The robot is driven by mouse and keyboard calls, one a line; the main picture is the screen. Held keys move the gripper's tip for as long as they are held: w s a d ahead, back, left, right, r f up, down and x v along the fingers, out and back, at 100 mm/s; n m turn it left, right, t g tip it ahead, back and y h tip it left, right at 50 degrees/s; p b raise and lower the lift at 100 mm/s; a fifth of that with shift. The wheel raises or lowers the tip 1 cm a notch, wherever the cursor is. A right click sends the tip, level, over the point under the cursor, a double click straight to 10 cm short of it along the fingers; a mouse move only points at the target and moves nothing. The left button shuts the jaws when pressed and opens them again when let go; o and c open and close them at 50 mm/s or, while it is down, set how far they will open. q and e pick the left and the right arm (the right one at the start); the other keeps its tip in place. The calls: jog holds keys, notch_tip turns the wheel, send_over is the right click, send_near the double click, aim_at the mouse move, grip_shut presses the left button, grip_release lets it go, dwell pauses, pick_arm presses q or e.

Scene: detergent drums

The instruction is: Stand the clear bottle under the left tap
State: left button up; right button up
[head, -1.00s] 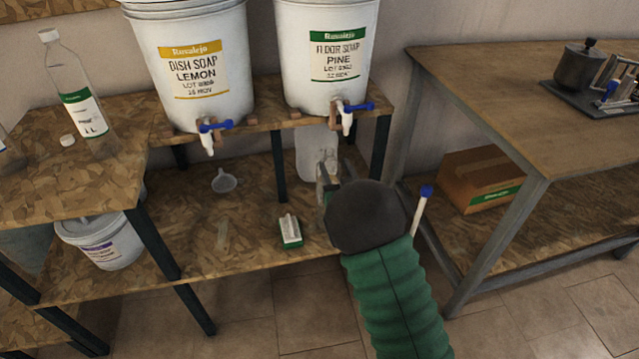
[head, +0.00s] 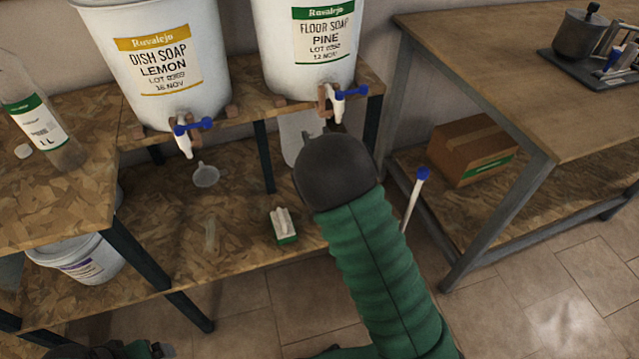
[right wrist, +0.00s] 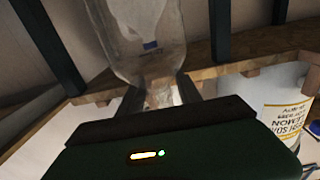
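A clear bottle (head: 294,140) stands below the shelf beneath the right-hand drum, partly hidden by my right arm. It fills the upper middle of the right wrist view (right wrist: 142,38), which is upside down. My right gripper (right wrist: 163,94) has a finger on each side of its neck; I cannot tell whether they press on it. In the head view my wrist hides these fingers. The left tap (head: 185,140), white with a blue lever, is on the lemon dish soap drum (head: 160,65). Part of my left arm shows at the bottom left edge; its fingers are unclear.
The pine floor soap drum (head: 308,50) has the right tap (head: 340,100). A labelled bottle (head: 38,125) stands on the left bench. Dark shelf legs (head: 264,157) divide the space.

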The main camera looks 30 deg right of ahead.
jog(key=shift+w+a+f, duration=0.15)
jog(key=shift+w, duration=0.05)
jog(key=c, duration=0.5)
jog(key=shift+c, duration=1.2)
jog(key=shift+s+d, duration=0.1)
jog(key=shift+d, duration=0.3)
grip_shut()
jog(key=shift+a, duration=0.15)
